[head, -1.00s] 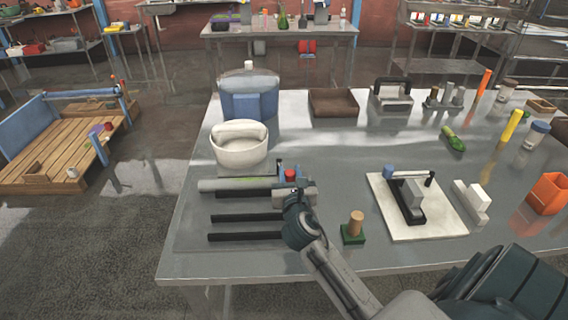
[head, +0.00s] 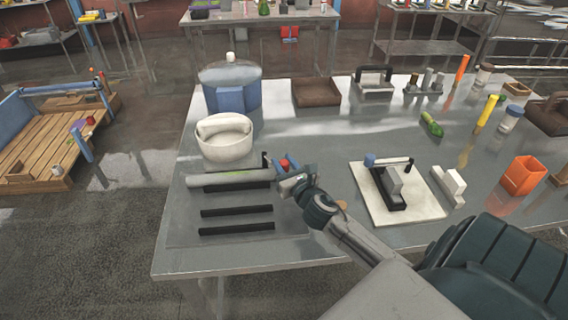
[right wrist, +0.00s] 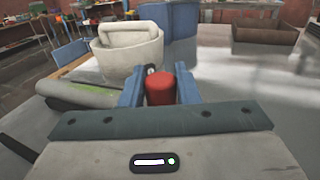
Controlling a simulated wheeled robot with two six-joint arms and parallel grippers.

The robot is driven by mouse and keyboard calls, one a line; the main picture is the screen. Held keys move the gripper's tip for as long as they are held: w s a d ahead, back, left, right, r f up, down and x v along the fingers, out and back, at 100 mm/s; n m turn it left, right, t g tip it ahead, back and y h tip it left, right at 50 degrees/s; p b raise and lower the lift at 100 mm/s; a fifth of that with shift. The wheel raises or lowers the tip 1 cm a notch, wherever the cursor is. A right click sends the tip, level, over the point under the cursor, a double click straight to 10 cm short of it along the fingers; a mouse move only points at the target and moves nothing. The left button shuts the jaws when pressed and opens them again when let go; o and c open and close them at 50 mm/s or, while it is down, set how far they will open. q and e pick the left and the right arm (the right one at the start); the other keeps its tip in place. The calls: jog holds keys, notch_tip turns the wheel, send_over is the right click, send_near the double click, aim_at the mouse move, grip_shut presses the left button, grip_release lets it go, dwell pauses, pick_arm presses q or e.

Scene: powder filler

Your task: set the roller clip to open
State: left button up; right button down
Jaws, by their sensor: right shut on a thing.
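My right gripper (head: 284,168) is at the right end of the grey roller tube (head: 230,176), on the left part of the steel table. It is shut on a red knob (head: 285,163), which seems to belong to the roller clip. In the right wrist view the red knob (right wrist: 159,88) stands upright between the two blue fingers. A small black post (head: 265,160) rises beside the tube's right end. The clip's body is hidden behind my gripper. The grey tube (right wrist: 95,92) also shows left of the fingers in the right wrist view. My left gripper is out of view.
A white tub (head: 224,150) and a blue clear-topped container (head: 232,95) stand behind the tube. Black bars (head: 236,211) lie in front of it. A white board (head: 420,208) with a black device is to the right of my arm. An orange cup (head: 522,176) stands further right.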

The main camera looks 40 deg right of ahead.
jog(key=c, duration=1.1)
grip_release()
jog(key=shift+w, duration=0.1)
jog(key=shift+c, duration=0.2)
jog(key=shift+r, duration=0.2)
jog(key=r, duration=0.1)
jog(key=s+r, duration=0.1)
jog(key=shift+a+r+b, duration=0.3)
jog(key=shift+r, duration=0.05)
jog(key=s+a+r+b, duration=0.1)
jog(key=s+a+b, duration=0.2)
jog(key=s+a, duration=0.5)
jog(key=s, duration=0.4)
jog(key=shift+a+r, duration=0.4)
